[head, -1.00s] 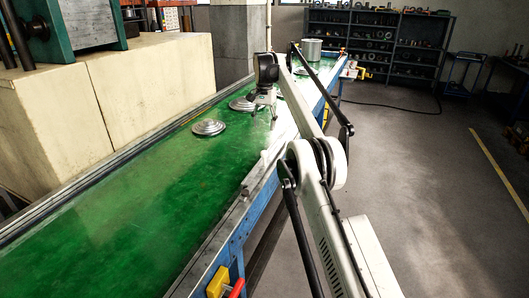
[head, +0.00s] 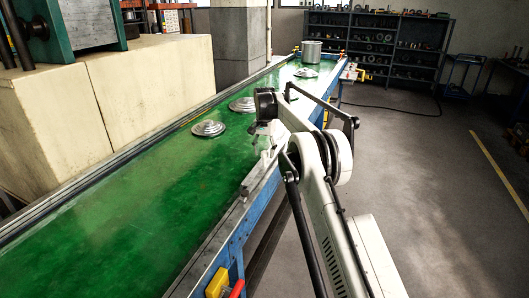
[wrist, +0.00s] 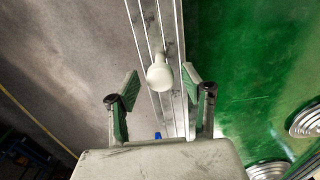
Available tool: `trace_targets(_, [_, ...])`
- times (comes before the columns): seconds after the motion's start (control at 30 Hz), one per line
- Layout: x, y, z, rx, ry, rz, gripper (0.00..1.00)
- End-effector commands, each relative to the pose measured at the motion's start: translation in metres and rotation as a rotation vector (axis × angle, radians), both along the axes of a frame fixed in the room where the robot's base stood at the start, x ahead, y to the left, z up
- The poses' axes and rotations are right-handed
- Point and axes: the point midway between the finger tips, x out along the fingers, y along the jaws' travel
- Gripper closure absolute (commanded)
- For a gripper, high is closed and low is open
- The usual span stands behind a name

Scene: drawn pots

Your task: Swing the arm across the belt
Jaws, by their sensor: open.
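The green belt (head: 130,210) runs from the near left to the far right in the head view and fills the right of the wrist view (wrist: 235,60). My gripper (head: 262,137) is over the belt's right edge, by the metal side rail. In the wrist view my gripper (wrist: 160,76) has its two fingers spread apart with nothing held. A white rounded knob (wrist: 160,73) on the rail shows between the fingertips; its distance from them is unclear. Two round metal lids lie on the belt to the gripper's left: a nearer lid (head: 209,128) and a farther lid (head: 243,104).
A metal pot (head: 311,51) and another lid (head: 306,72) are at the belt's far end. A cream block (head: 150,90) lines the left side. A yellow box with a red handle (head: 218,282) is on the near right edge. Open floor (head: 430,200) is at right.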

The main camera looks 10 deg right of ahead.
Motion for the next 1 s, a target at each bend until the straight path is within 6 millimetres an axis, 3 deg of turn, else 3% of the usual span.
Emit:
trace_targets(0.3, [0.0, 0.0, -0.0026, 0.0, 0.0, 0.0, 0.57])
trace_targets(0.63, [0.0, 0.0, -0.0024, 0.0, 0.0, 0.0, 1.0])
trace_targets(1.0, [-0.0013, -0.0018, -0.0028, 0.0, 0.0, 0.008, 1.0])
